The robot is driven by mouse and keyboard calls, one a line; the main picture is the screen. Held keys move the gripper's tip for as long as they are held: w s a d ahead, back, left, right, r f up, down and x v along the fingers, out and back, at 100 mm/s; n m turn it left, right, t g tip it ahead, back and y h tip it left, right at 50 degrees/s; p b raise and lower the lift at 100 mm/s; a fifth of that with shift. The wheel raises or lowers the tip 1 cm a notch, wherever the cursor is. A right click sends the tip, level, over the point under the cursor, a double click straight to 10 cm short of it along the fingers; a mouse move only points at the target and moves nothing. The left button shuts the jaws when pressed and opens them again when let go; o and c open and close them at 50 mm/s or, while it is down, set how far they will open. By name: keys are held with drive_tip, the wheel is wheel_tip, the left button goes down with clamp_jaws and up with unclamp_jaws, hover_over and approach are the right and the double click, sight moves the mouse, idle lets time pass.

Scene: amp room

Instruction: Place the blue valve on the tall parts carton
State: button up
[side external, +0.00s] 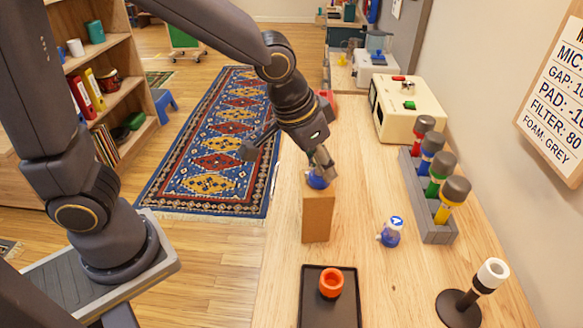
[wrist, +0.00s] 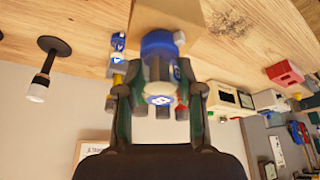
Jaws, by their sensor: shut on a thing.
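My gripper (side external: 321,168) is shut on the blue valve (side external: 317,182), which shows as a rounded blue piece at the fingertips. In the wrist view the valve (wrist: 157,48) sits between the two fingers, blue with a pale end and a blue-white mark. The tall parts carton (side external: 318,217), a plain brown box, stands upright on the bench directly below the valve. Its brown face also shows in the wrist view (wrist: 168,14). The valve is at the level of the carton's top; I cannot tell whether they touch.
A second blue-and-white piece with an arrow mark (side external: 391,231) stands right of the carton. A dark tray (side external: 312,300) with an orange ring (side external: 331,281) lies in front. A grey rack (side external: 432,222) of coloured pieces, a cream machine (side external: 408,113) and a black-and-white stand (side external: 470,300) line the right.

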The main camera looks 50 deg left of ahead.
drive_tip(key=shift+f, duration=0.15)
drive_tip(key=o, duration=1.2)
drive_tip(key=shift+c, duration=0.2)
drive_tip(key=shift+r, duration=0.5)
drive_tip(key=a+v, duration=0.1)
drive_tip(key=v, duration=1.1)
drive_tip(key=s+a+f+n+t+y, duration=0.1)
drive_tip(key=s+a+f, duration=0.3)
drive_tip(key=s+a, duration=0.6)
drive_tip(key=shift+a+n, duration=0.5)
drive_tip(key=shift+n, duration=0.4)
drive_tip(key=shift+f, duration=0.1)
